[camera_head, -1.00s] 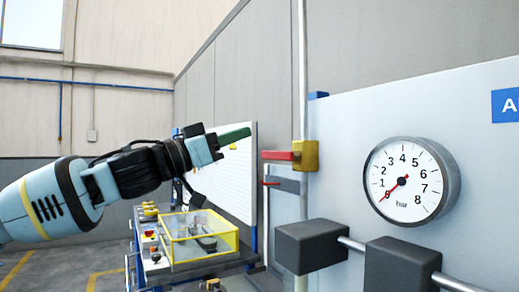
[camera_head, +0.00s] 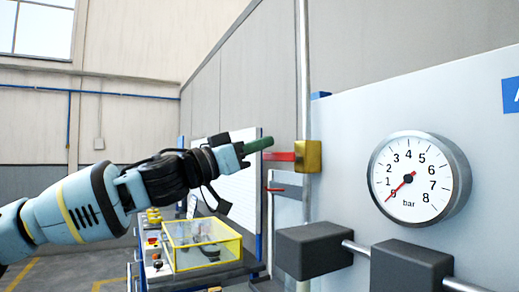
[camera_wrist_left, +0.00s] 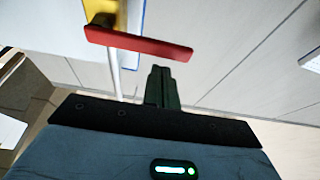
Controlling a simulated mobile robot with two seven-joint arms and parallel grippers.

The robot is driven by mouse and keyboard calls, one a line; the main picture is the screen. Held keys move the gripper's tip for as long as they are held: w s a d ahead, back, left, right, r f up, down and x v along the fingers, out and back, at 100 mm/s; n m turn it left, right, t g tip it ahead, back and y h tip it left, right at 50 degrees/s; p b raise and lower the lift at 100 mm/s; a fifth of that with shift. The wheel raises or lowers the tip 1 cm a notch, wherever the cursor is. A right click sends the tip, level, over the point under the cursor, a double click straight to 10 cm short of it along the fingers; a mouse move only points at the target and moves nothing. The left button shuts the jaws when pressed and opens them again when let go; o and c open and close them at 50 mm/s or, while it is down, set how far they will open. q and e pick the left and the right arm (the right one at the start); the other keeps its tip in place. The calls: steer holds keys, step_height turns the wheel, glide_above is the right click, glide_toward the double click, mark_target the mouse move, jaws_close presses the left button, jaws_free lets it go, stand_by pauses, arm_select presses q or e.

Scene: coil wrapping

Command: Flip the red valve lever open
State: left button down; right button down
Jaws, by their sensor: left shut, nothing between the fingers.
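The red valve lever (camera_head: 279,157) lies about level, pointing left from its yellow valve body (camera_head: 308,156) on the upright pipe. In the left wrist view the red lever (camera_wrist_left: 140,43) and part of the yellow valve body (camera_wrist_left: 101,11) show at the top. My left gripper (camera_head: 260,145) has dark green fingers, which are shut and empty. Its tips are close to the lever's free end, a little above it in the head view. In the left wrist view the fingertips (camera_wrist_left: 161,70) show a small gap to the lever. My right gripper is not in view.
A pressure gauge (camera_head: 415,178) on the panel at right reads near zero. Two dark blocks, one on the left (camera_head: 314,250), stick out below. A smaller red handle (camera_head: 276,189) is under the lever. A bench with a clear yellow-framed box (camera_head: 202,244) stands behind.

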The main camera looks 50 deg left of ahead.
arm_select(q)
steer(key=shift+d+f, duration=0.1)
steer(key=shift+f, duration=0.3)
